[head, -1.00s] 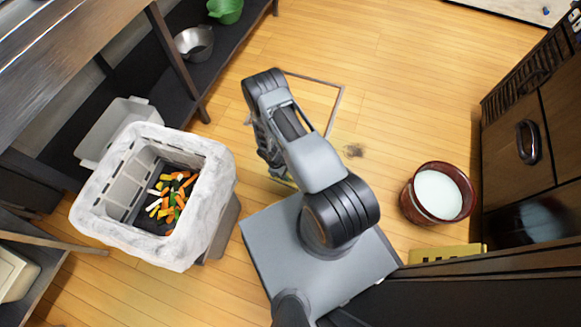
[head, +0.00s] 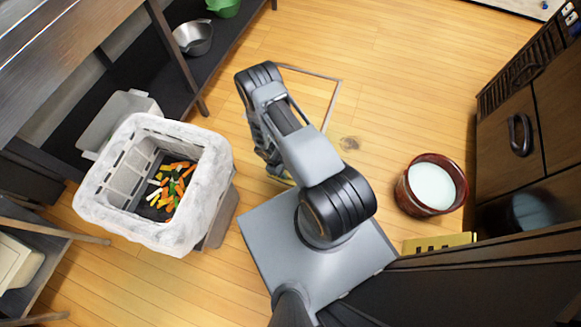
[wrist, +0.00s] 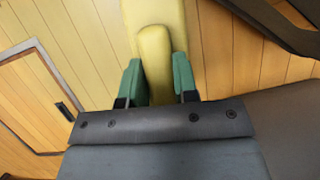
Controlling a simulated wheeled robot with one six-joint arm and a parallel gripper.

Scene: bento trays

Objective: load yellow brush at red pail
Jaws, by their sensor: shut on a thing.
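In the wrist view, my gripper (wrist: 156,82) has its two green fingers shut on the yellow brush (wrist: 154,45). The brush points away from the gripper, and its far end is cut off by the top edge. In the head view, my arm hides the gripper and most of the brush; only a sliver of yellow shows beside the arm. The red pail (head: 405,198) stands upright on the floor at the right, filled with a pale liquid. It is well apart from my arm.
A white-lined bin (head: 95,205) with vegetable scraps stands at the left. A dark cabinet (head: 510,170) is close beyond the pail. A yellow block (head: 440,242) lies below the pail. A metal bowl (head: 193,37) sits on the low shelf. The upper middle floor is clear.

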